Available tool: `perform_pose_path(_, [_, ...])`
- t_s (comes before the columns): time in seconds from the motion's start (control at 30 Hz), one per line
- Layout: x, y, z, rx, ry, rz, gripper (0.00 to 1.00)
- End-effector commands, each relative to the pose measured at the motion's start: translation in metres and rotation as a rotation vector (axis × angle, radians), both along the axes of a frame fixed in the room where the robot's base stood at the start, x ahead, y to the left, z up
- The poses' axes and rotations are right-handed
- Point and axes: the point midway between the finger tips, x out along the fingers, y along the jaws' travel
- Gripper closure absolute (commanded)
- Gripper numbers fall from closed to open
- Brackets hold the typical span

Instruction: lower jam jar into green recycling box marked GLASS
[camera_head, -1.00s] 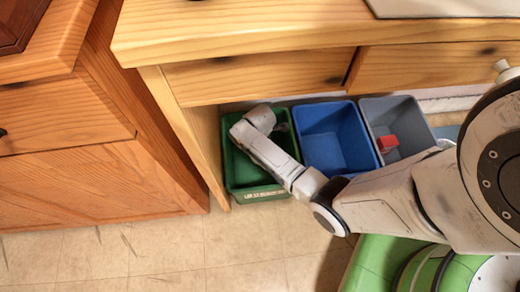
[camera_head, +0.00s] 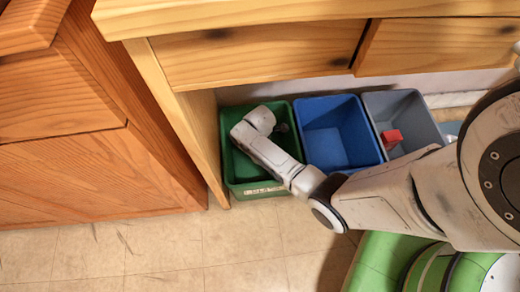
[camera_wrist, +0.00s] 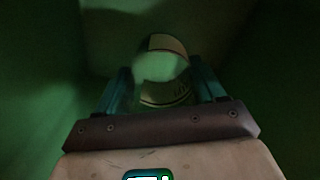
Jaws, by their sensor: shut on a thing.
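The green box (camera_head: 232,179) stands at the left end of a row of boxes under the counter. A pale label on its front is partly hidden by my arm. My forearm reaches over its front rim, with the wrist inside; the fingers are hidden in the head view. In the wrist view, my gripper (camera_wrist: 162,82) is shut on the jam jar (camera_wrist: 166,93), one teal finger at each side. The jar has a pale label with dark lines and a bright patch. Dark green walls surround it. Whether the jar touches the box floor I cannot tell.
A blue box (camera_head: 340,135) stands right of the green one, then a grey box (camera_head: 408,110) holding a red thing (camera_head: 391,138). The wooden counter with drawers (camera_head: 255,58) overhangs behind them. A wooden cabinet (camera_head: 80,165) is at the left. Tiled floor (camera_head: 150,250) is clear in front.

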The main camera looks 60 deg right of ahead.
Motion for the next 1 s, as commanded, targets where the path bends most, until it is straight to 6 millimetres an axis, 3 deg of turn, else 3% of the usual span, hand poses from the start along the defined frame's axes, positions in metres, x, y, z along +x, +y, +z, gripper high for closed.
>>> perform_pose_path(0.5, [0.001, 0.000, -0.024, -0.001, -0.002, -0.001, 0.67])
perform_pose_path(1.0, [0.001, 0.000, -0.025, -0.001, -0.002, 0.000, 0.67])
